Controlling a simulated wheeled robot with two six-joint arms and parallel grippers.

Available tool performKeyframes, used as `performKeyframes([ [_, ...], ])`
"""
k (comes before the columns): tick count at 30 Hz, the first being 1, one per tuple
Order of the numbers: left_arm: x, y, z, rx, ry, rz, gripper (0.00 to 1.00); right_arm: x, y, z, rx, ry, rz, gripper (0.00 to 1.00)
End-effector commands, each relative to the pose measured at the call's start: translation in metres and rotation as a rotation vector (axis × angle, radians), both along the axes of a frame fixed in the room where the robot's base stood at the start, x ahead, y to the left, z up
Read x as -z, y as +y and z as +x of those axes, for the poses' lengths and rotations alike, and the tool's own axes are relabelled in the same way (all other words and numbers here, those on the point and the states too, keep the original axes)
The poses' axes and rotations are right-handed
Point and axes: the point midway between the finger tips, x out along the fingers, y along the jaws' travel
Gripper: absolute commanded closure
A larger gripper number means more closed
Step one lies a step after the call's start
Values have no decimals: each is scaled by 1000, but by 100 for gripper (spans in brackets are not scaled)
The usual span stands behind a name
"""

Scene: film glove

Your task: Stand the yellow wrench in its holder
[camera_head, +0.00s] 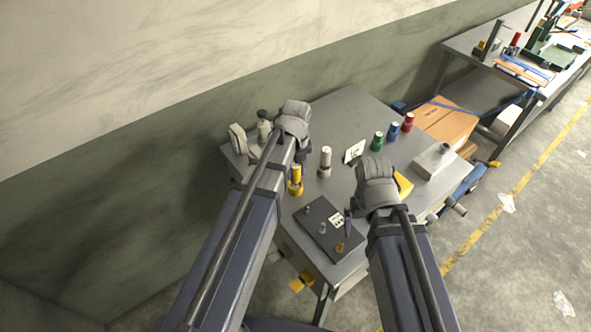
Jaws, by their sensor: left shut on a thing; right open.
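A small upright yellow cylinder (296,180) stands near the table's left side, beside my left arm; it may be the holder. I cannot make out a yellow wrench for certain. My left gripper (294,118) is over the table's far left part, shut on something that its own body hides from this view.
The grey table (345,105) carries grey (325,161), green (377,141), blue (393,132) and red (408,122) cylinders. A dark board (318,216) with small pieces lies in front.

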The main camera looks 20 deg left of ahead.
Motion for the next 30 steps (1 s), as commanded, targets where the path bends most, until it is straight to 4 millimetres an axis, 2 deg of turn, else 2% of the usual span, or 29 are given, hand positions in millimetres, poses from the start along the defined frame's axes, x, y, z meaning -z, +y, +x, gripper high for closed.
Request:
performKeyframes([
  [6, 7, 0, 0, 0, 0, 0, 100, 6, 0, 0, 0, 0, 0, 0],
  [7, 6, 0, 0, 0, 0, 0, 58, 6, 0, 0, 0, 0, 0, 0],
  [16, 5, 0, 0, 0, 0, 0, 25, 5, 0, 0, 0, 0, 0, 0],
  [25, 4, 0, 0, 0, 0, 0, 25, 4, 0, 0, 1, 0, 0, 0],
  [30, -4, 0, 0, 0, 0, 0, 25, -4, 0, 0, 1, 0, 0, 0],
])
